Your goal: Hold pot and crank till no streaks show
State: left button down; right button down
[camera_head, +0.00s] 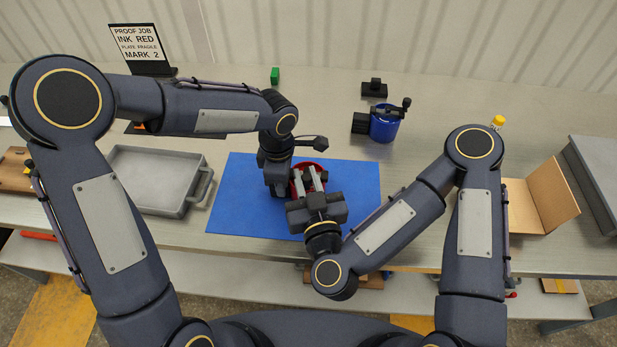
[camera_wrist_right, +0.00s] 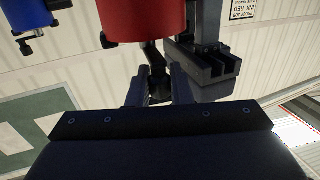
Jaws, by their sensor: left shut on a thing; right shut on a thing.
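The red pot (camera_head: 322,163) stands on the blue mat (camera_head: 350,192), mostly hidden behind my grippers. In the right wrist view the red pot (camera_wrist_right: 145,18) shows close up, with a dark crank (camera_wrist_right: 151,58) at its end. My right gripper (camera_head: 311,180) is shut on the crank; its fingers (camera_wrist_right: 160,90) sit either side of the dark knob. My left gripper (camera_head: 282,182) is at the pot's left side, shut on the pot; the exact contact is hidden. The inside of the pot and any streaks cannot be seen.
A blue pot (camera_head: 384,125) with a dark crank stands behind the mat. A sign (camera_head: 138,42) reads "INK RED" and "MARK 2". A grey tray (camera_head: 150,205) is left of the mat, an open cardboard box (camera_head: 548,195) at right. A green block (camera_head: 275,76) lies at the back.

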jog(key=shift+r, duration=0.15)
dwell(0.3)
jog(key=c, duration=1.4)
grip_release()
jog(key=shift+o, duration=0.2)
jog(key=shift+s, duration=0.1)
